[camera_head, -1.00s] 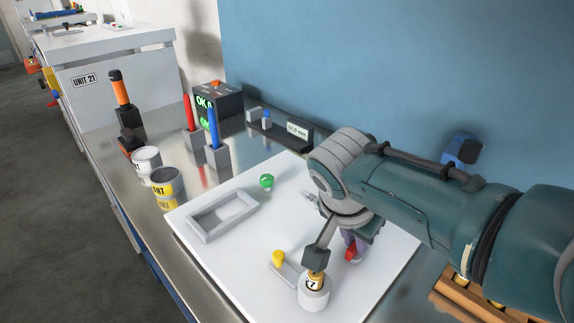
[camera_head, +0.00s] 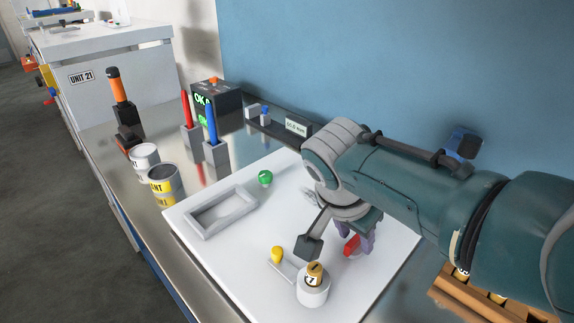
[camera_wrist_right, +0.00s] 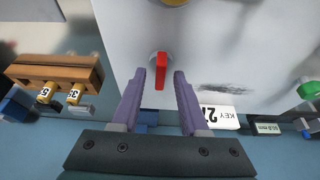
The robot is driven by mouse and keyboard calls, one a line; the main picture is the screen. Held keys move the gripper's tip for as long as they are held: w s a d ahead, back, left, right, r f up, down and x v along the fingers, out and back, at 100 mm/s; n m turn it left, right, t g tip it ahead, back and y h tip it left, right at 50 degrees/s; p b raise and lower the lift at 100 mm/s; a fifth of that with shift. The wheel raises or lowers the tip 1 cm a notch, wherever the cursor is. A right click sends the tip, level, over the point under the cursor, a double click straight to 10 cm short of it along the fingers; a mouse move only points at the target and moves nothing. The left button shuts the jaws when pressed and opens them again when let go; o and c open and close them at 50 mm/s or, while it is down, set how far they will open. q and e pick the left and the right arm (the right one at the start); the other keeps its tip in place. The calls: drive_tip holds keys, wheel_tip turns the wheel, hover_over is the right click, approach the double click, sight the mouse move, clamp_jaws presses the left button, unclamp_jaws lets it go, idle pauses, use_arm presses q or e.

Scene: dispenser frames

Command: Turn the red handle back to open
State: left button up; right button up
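In the right wrist view the red handle (camera_wrist_right: 161,72) is a short bar on a round grey base, pointing toward my gripper. My right gripper (camera_wrist_right: 159,80) is open, with one finger on each side of the bar and a visible gap on both sides in that view. Whether a fingertip touches it cannot be told. In the head view the right gripper (camera_head: 360,245) is partly hidden under my wrist. My left gripper is not in view.
On the white panel (camera_head: 235,262) are a white cup holding a gold cylinder (camera_head: 313,285), a yellow knob (camera_head: 277,254), a green knob (camera_head: 265,178) and a grey frame (camera_head: 190,225). A wooden rack (camera_wrist_right: 85,68) is beside the panel. A blue wall (camera_head: 420,60) rises behind.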

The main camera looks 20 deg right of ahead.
drive_tip(key=shift+a+r, duration=0.15)
drive_tip(key=shift+r, duration=0.2)
drive_tip(key=p+v, duration=0.3)
drive_tip(key=v, duration=0.6)
drive_tip(key=s+a+r+n+t+y, duration=0.1)
drive_tip(key=s+r+n+y, duration=0.1)
drive_tip(key=s+n, duration=0.7)
drive_tip(key=s+a+r+n+t+y, duration=0.1)
drive_tip(key=s+r+n+y, duration=0.1)
drive_tip(key=s+n, duration=0.7)
wheel_tip(320, 180, up, 31)
drive_tip(key=s+m+p, duration=0.1)
drive_tip(key=m+p, duration=0.1)
drive_tip(key=p, duration=2.9)
drive_tip(key=shift+s+f, duration=0.2)
drive_tip(key=shift+s, duration=0.1)
